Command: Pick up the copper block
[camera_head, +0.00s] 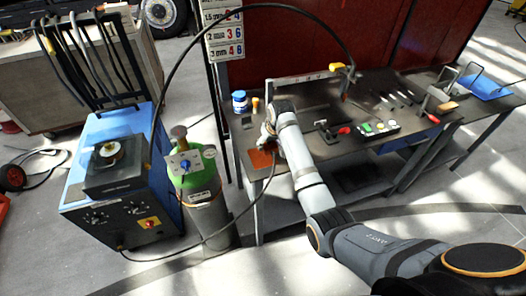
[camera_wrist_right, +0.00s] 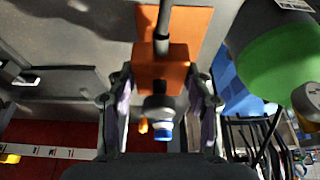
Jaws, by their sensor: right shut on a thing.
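The copper block (camera_wrist_right: 160,80) sits between the two fingers of my right gripper (camera_wrist_right: 161,92) in the right wrist view. The fingers are shut on its sides. In the head view my right gripper (camera_head: 268,138) is at the near left corner of the workbench (camera_head: 300,95), and the block is hard to make out there. A flat orange plate (camera_wrist_right: 188,28) lies beyond the block; it also shows on the bench in the head view (camera_head: 262,161). I cannot tell the gap between block and plate. My left gripper is not in view.
A blue-capped jar (camera_head: 240,101) stands behind the gripper. A green gas cylinder (camera_head: 195,175) and a blue welding machine (camera_head: 115,185) stand left of the bench. Several tools lie to the right.

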